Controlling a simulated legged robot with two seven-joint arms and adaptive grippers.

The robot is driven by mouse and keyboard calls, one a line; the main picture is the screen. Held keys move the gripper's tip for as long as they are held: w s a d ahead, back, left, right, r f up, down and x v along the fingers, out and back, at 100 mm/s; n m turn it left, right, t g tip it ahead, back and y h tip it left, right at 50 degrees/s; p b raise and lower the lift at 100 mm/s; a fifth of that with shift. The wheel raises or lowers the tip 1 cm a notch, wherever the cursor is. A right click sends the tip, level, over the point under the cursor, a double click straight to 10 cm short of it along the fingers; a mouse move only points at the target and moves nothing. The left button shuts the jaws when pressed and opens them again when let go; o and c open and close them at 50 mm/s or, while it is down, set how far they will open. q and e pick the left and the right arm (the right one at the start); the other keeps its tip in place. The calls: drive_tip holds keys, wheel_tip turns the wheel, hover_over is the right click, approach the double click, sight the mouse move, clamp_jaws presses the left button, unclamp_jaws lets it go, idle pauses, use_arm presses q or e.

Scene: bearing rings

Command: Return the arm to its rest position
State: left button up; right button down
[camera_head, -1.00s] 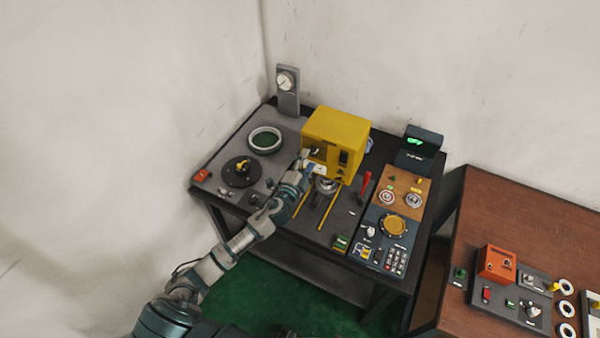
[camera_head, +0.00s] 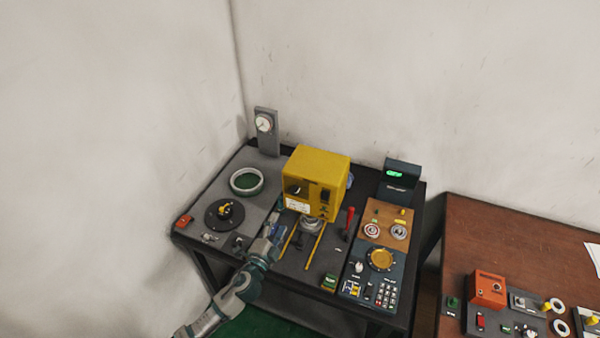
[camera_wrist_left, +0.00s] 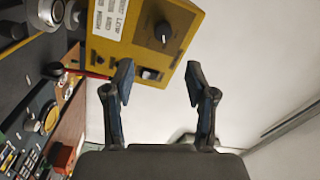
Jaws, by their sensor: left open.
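My left arm comes in from the bottom of the head view. Its gripper (camera_head: 275,230) is over the front edge of the dark workbench (camera_head: 300,277), in front of the yellow box (camera_head: 318,168). In the left wrist view the gripper (camera_wrist_left: 157,85) has its two fingers spread apart with nothing between them. The yellow box (camera_wrist_left: 150,35) lies beyond the fingers there, apart from them. My right gripper is in neither view.
A white ring (camera_head: 246,181) and a black round fixture (camera_head: 224,213) are on the bench's left part. A red lever (camera_head: 348,220) and a control panel (camera_head: 375,265) are to the right. A brown table (camera_head: 490,230) with an orange box (camera_head: 487,288) stands farther right.

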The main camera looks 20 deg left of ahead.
use_arm(q)
drive_tip(key=s+a+f+n+g+y, duration=0.1)
drive_tip(key=s+f+n+g+y, duration=0.2)
drive_tip(key=s+f+n+g, duration=0.8)
drive_tip(key=s+d+f+n+g+h, duration=0.1)
drive_tip(key=s+d+f+g, duration=0.15)
drive_tip(key=s, duration=0.75)
drive_tip(key=s+d+f+n+g+h, duration=0.15)
drive_tip(key=s+f, duration=0.25)
drive_tip(key=s, duration=0.5)
wheel_tip(320, 180, down, 28)
drive_tip(key=s+g, duration=0.1)
drive_tip(key=s, duration=0.2)
drive_tip(key=s+a+f+m+g, duration=0.1)
drive_tip(key=s+a+f, duration=0.1)
drive_tip(key=s+f, duration=1.2)
drive_tip(key=s, duration=0.2)
drive_tip(key=shift+s+a+f+b, duration=0.3)
drive_tip(key=shift+f+b, duration=0.05)
drive_tip(key=shift+b, duration=0.05)
drive_tip(key=shift+y, duration=0.25)
